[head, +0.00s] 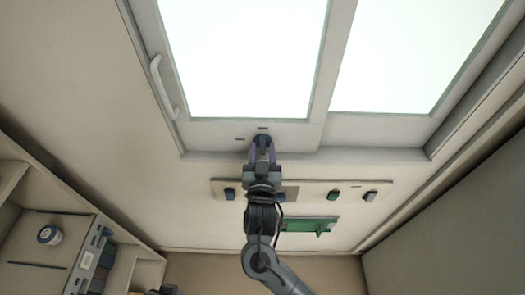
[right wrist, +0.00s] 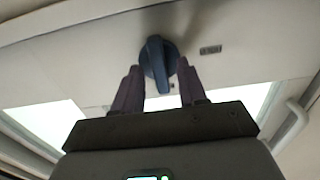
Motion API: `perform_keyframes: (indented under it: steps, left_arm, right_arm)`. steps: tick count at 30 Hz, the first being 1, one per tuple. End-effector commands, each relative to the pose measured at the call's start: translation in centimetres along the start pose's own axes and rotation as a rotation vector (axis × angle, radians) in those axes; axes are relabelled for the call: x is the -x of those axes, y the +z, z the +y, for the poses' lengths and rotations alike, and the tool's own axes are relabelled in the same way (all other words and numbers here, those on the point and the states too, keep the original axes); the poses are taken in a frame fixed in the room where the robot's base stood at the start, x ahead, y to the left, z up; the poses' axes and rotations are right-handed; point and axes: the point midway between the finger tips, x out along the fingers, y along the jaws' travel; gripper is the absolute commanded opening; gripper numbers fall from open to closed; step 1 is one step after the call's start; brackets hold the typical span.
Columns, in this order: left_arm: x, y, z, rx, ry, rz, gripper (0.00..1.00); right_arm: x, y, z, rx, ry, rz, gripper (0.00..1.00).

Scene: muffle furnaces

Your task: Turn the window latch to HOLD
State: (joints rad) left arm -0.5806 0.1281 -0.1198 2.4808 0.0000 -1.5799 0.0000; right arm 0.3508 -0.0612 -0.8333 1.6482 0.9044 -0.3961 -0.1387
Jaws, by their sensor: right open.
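The window latch is a dark blue round knob with a raised grip bar, on the pale window frame. It shows in the right wrist view (right wrist: 158,62) and, mostly behind my fingers, in the head view (head: 262,140). Its bar points towards my gripper in the wrist view. My right gripper (head: 263,151) is open at the latch, with one purple-grey finger on each side of the bar. In the wrist view (right wrist: 160,88) gaps show between bar and fingers. Small dark label plates (right wrist: 210,49) sit near the knob; their text is unreadable. My left gripper is out of view.
A pale curved window handle (head: 163,88) stands out left of the bright pane. A strip (head: 320,187) with several dark blocks and a green bracket (head: 310,225) lie near my right wrist. Shelving (head: 125,250) stands at lower left. The wall right of the gripper is mostly clear.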

Motion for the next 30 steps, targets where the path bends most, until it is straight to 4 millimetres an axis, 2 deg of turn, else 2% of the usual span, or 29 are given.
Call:
perform_keyframes:
  steps: [8,16,23,30]
  left_arm:
    - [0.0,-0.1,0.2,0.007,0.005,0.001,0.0]
    - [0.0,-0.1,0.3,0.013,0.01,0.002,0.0]
    - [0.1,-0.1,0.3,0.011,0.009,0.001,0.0]
    - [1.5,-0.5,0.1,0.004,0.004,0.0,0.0]
  right_arm:
    - [-0.1,0.0,0.0,0.0,0.0,-0.001,0.4]
    - [0.0,0.0,0.0,0.0,0.0,-0.001,0.0]
    - [0.0,0.0,0.0,0.004,0.0,-0.001,0.0]
    - [0.0,-0.3,0.0,0.067,0.001,-0.003,0.0]
